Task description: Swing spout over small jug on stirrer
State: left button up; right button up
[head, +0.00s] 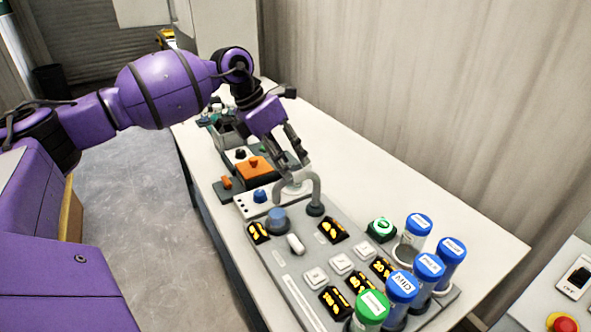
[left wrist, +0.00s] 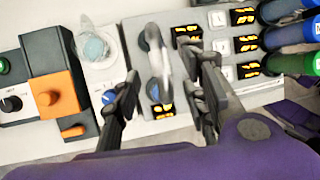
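The spout (head: 316,187) is a grey bent tube on a dark round base at the panel's far end. In the left wrist view the spout (left wrist: 160,62) runs between my fingers, with the jug off to its left, not under it. The small clear jug (left wrist: 94,46) stands on the white stirrer (left wrist: 102,72). In the head view the stirrer (head: 246,207) has a blue knob, and the jug is hard to make out behind the spout. My left gripper (head: 299,158) is open above the spout; its fingers (left wrist: 165,105) stand apart on either side. Contact is not clear. My right gripper is out of view.
The grey panel (head: 290,275) carries lit yellow displays, white buttons and a blue-grey knob (head: 277,217). Several blue-capped bottles and a green-capped one (head: 371,306) stand at its near end. An orange-topped box (head: 254,168) sits beyond the stirrer. The right side of the table (head: 400,190) is clear.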

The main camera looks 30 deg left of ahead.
aim_at(295, 173)
pick_arm(q)
jog(key=shift+x, duration=2.2)
jog(key=shift+w, duration=0.1)
grip_shut()
